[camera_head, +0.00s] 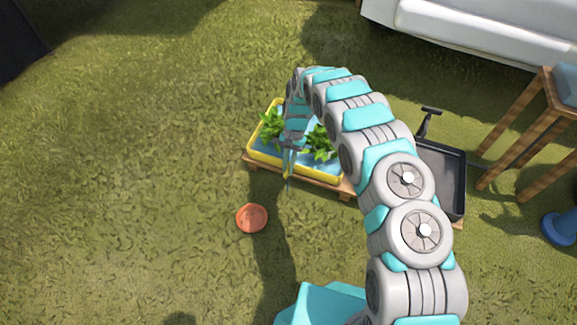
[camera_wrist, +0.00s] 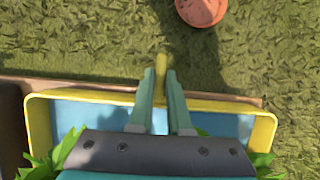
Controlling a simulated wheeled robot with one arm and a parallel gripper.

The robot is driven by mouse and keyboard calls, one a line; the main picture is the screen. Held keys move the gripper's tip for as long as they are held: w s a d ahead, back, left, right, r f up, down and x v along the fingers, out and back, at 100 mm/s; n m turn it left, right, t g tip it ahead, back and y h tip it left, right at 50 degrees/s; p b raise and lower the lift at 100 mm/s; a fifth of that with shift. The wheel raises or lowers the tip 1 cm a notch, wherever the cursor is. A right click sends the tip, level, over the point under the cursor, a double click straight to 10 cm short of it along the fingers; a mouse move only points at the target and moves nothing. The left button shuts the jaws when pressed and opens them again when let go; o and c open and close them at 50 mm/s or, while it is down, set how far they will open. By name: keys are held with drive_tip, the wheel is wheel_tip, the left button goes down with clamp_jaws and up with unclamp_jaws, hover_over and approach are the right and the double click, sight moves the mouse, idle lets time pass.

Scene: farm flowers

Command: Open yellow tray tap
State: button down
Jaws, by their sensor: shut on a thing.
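The yellow tray (camera_head: 318,176) holds blue water and leafy green plants and rests on a low wooden stand. Its near rim also shows in the wrist view (camera_wrist: 225,105). The yellow tap (camera_wrist: 161,64) sticks out from the middle of that rim, over the grass. My gripper (camera_wrist: 160,76) reaches over the tray with its two teal fingers shut on the tap, one finger on each side. In the head view my gripper (camera_head: 289,160) is at the tray's near edge, and the tap is mostly hidden there.
A terracotta pot (camera_head: 251,218) sits on the grass in front of the tray. A dark tray (camera_head: 447,180) with a black tap (camera_head: 428,118) stands to the right. A wooden stool (camera_head: 515,130) and a blue object (camera_head: 560,228) are further right. Grass on the left is clear.

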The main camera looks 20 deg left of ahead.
idle(0.3)
drive_tip(key=c, duration=0.9)
unclamp_jaws()
drive_tip(key=shift+o, duration=0.2)
drive_tip(key=v, duration=0.7)
drive_tip(key=shift+w+r, duration=0.15)
drive_tip(key=shift+r, duration=0.25)
